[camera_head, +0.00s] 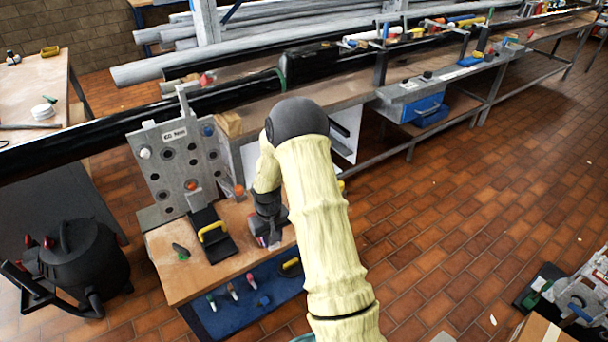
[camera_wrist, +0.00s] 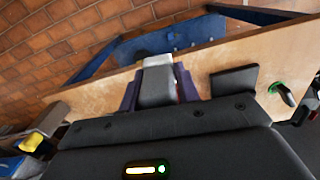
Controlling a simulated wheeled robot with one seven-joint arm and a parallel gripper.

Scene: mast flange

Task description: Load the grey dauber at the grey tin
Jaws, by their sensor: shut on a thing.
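My gripper (camera_head: 268,240) is low over the right part of the small wooden bench in the head view. In the wrist view its purple fingers (camera_wrist: 158,92) are shut on a grey piece with a pale far end, which looks like the grey dauber (camera_wrist: 157,84). The fingers and arm hide most of it in the head view. I cannot pick out the grey tin in either view. Whether the dauber touches anything beneath it cannot be told.
The wooden bench (camera_head: 215,272) carries a black block with a yellow handle (camera_head: 213,232) and a small dark green-tipped item (camera_head: 180,252). An upright grey plate with holes (camera_head: 180,160) stands behind. A blue shelf with several small coloured things (camera_head: 235,318) lies below the front edge.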

